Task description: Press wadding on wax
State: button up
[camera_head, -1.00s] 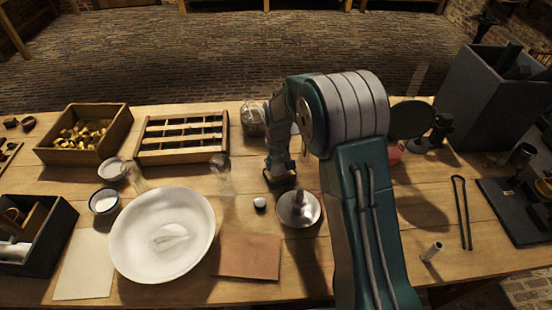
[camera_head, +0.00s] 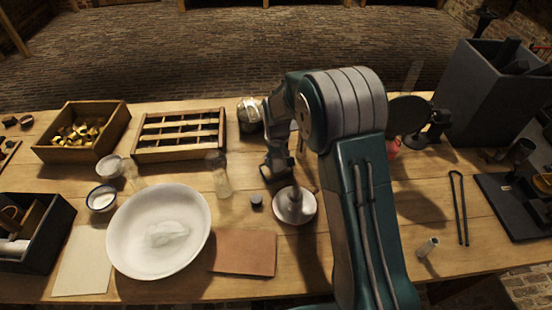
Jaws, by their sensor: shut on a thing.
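My gripper (camera_head: 277,174) is low over the middle of the table, partly hidden by its own links. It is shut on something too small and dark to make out. A small dark round piece (camera_head: 256,201) is on the table just in front of it, to the left. A round metal disc with an upright stem (camera_head: 294,207) stands just to the right of that piece. A white pad-like piece, perhaps wadding (camera_head: 167,234), lies in a wide white dish (camera_head: 128,254). A clear glass jar (camera_head: 220,180) stands left of my gripper. I cannot pick out wax for certain.
A wooden box of brass pieces (camera_head: 50,153) and a slotted wooden rack (camera_head: 147,156) stand at the back left. A brown mat (camera_head: 243,254) lies in front. Tongs (camera_head: 461,205) and a small tube (camera_head: 428,246) lie right. A grey bin (camera_head: 475,95) stands back right.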

aim_at(276, 155)
jog(key=shift+a+f, duration=0.25)
jog(key=shift+a, duration=0.05)
jog(key=shift+d+f, duration=0.1)
jog(key=shift+f, duration=0.1)
dwell(1.0)
jog(key=shift+r, duration=3.6)
